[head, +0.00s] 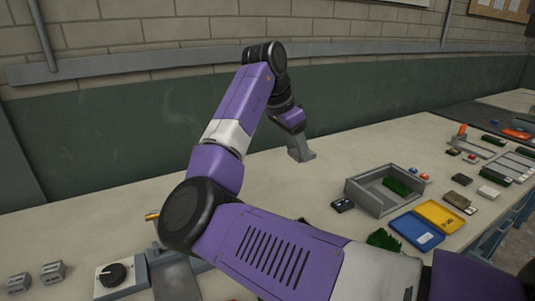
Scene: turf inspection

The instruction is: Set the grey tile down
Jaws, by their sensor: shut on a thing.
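My gripper (300,149) is at the far end of my purple arm, low over the worktop (350,152) near the back wall. It is shut on the grey tile. The grey shapes at the arm's end are small and run together, so I cannot make out the tile's outline apart from the gripper. I cannot tell whether the tile touches the worktop.
A grey open tray (372,202) holding green turf stands right of my arm. Nearby are a small dark device (343,205), a blue-and-yellow case (415,231) and loose turf (383,239). A knob box (116,275) is front left. The back middle worktop is clear.

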